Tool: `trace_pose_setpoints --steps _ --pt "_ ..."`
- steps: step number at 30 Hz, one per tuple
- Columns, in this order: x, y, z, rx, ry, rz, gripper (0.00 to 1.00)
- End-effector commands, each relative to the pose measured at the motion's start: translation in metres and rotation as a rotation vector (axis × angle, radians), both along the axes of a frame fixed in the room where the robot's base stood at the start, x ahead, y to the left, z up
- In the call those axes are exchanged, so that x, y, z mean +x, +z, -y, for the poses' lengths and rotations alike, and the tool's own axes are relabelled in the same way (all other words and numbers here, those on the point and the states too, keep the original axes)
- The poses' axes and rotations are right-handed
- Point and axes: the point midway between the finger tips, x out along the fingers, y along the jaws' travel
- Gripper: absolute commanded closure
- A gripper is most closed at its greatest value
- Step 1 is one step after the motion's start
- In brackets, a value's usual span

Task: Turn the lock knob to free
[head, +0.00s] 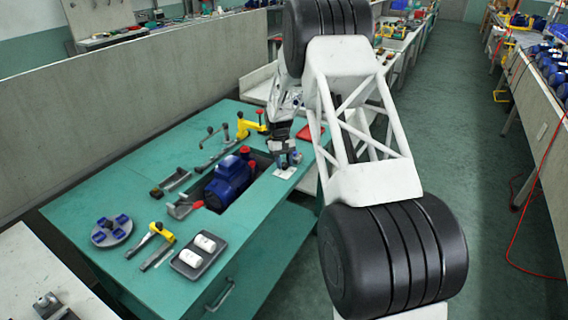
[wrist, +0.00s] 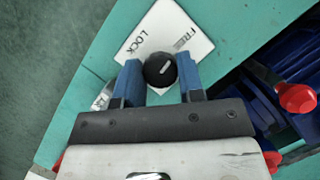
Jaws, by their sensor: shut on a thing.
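The lock knob (wrist: 160,70) is a round black knob with a short white mark, seen in the wrist view. It sits on a white plate (wrist: 187,22) lettered LOCK and FREE. The white mark slants to the upper right, on the side of the FREE lettering; exactly which position it is in I cannot tell. My gripper (wrist: 159,77) has its two blue fingers on either side of the knob, shut on it. In the head view my gripper (head: 288,158) is over the plate (head: 285,174) at the right edge of the green bench; the knob is hard to make out there.
A blue pump (head: 228,182) with a red cap sits in a bench recess left of my gripper. Yellow-handled tools, a round fixture (head: 111,231) and a dark tray (head: 199,256) with white pieces lie on the green bench (head: 85,207). A red-handled part (wrist: 296,98) is close right of my fingers.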

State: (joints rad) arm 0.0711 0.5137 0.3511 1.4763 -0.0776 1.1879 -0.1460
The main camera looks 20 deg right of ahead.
Motion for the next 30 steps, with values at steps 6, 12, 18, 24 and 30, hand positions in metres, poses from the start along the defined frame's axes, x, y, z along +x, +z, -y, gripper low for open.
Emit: trace_pose_setpoints --steps 6,12,18,24,30 --pt "-0.0007 -0.0013 -0.0003 0.001 -0.097 -0.002 0.88" --pt "-0.0008 -0.0015 -0.0003 0.000 -0.131 -0.002 0.88" --pt "-0.0007 -0.0017 -0.0004 0.000 -0.134 -0.002 0.88" --pt "-0.0008 -0.0018 -0.0004 0.001 -0.134 -0.002 0.58" --pt "-0.0004 -0.0009 -0.0001 0.000 -0.133 -0.001 0.41"
